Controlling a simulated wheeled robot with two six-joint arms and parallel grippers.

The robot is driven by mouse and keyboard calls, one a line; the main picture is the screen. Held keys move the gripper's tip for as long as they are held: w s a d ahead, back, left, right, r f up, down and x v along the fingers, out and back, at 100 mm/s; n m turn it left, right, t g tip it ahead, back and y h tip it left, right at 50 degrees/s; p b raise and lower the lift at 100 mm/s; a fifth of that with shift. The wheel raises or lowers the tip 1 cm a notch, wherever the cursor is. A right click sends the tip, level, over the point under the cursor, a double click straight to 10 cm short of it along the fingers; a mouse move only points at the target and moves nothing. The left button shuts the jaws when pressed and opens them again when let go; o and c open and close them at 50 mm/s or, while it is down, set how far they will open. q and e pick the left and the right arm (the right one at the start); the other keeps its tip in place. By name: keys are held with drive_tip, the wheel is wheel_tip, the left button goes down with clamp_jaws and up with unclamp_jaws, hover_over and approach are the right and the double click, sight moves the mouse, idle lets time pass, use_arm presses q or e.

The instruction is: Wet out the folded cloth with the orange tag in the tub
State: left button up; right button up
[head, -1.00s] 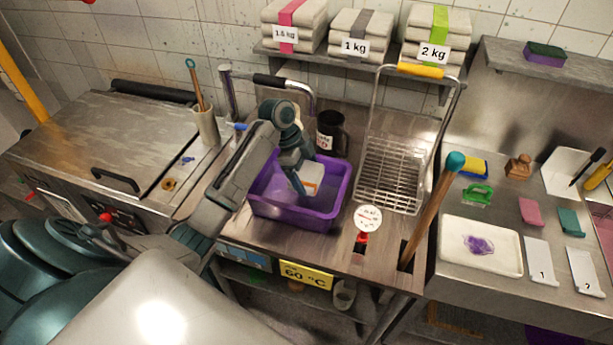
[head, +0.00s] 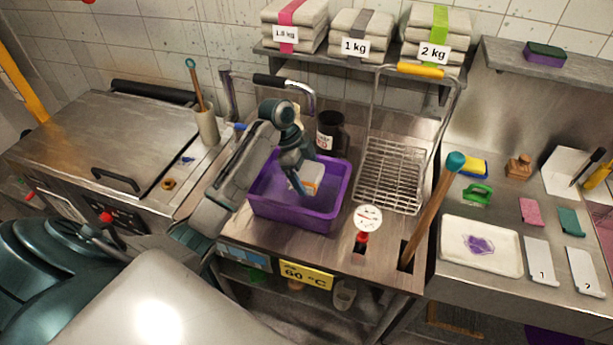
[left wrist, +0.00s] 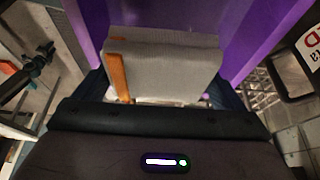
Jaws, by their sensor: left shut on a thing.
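The purple tub (head: 290,208) stands on the steel counter below the shelf. My left gripper (head: 301,186) reaches down into the tub from above and is shut on the folded cloth (head: 309,172). The cloth is pale grey with an orange tag, and it hangs inside the tub's walls. In the left wrist view the cloth (left wrist: 165,65) sits between the fingers, with the orange tag (left wrist: 119,75) on its left side and purple tub wall (left wrist: 255,30) around it. I cannot tell whether the cloth touches liquid. My right gripper is not in view.
A wire basket (head: 390,178) with a yellow handle stands right of the tub. A dark mug (head: 330,133) is behind it. A round white dial (head: 368,219) and a wooden stick (head: 436,205) are at the front right. Stacked cloths (head: 362,38) lie on the shelf above.

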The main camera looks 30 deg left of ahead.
sight(313, 174)
use_arm(q)
drive_tip(key=shift+r, duration=2.5)
